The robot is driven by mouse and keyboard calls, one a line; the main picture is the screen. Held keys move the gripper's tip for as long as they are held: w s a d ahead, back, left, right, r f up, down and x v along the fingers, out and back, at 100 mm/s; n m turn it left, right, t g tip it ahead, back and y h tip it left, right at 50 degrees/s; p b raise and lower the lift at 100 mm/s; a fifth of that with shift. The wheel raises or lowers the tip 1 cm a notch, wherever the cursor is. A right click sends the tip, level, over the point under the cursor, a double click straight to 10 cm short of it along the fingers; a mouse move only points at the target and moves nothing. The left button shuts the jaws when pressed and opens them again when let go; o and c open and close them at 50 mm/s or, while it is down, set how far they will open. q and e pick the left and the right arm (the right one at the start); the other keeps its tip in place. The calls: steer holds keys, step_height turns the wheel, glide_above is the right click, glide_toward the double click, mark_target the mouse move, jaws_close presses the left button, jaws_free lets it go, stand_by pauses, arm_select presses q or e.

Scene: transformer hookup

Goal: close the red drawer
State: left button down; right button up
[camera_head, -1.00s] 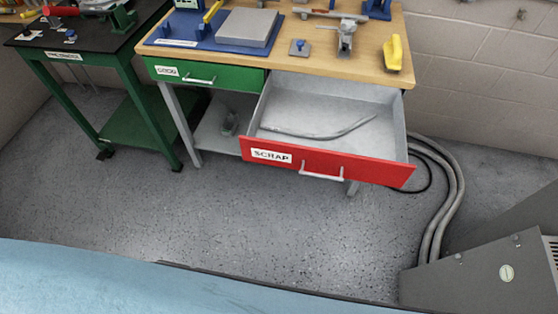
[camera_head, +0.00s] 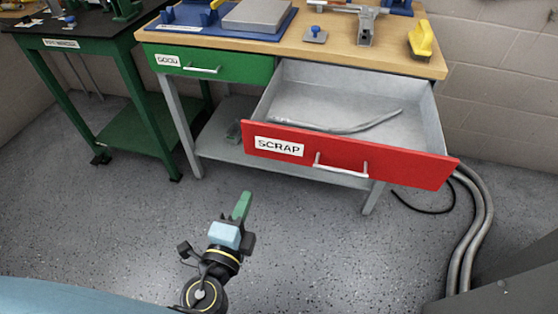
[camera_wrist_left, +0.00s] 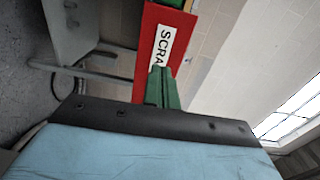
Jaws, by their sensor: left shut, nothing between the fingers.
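The red drawer (camera_head: 345,155), labelled SCRAP, stands pulled out from the workbench, with a silver handle (camera_head: 341,168) on its front. A bent grey cable piece lies inside it. My left gripper (camera_head: 243,203) is shut and empty, its green fingers pointing toward the bench. It is in front of and below the drawer's left end, apart from it in the head view. In the left wrist view the green fingertips (camera_wrist_left: 161,82) overlap the red drawer front (camera_wrist_left: 150,60) beside its label; I cannot tell the gap there. My right gripper is not in view.
The green GOOD drawer (camera_head: 210,64) is shut, left of the red one. Tools and a yellow-handled item (camera_head: 420,40) lie on the wooden bench top (camera_head: 300,45). A green table (camera_head: 110,70) stands at left. Thick grey cables (camera_head: 478,225) run down at right. Open floor lies in front.

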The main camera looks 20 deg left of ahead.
arm_select(q)
steer(key=p, duration=0.2)
glide_toward(267, 143)
steer(key=w, duration=0.5)
steer(key=shift+w+d+f, duration=0.1)
steer(key=shift+w, duration=0.05)
steer(key=shift+w+f, duration=0.1)
steer(key=shift+w, duration=0.65)
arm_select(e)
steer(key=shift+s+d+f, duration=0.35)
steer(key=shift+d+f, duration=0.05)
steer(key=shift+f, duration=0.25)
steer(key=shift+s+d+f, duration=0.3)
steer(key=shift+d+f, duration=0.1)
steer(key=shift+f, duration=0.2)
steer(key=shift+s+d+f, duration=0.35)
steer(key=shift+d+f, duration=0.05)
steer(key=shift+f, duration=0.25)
arm_select(q)
steer(key=shift+w, duration=0.1)
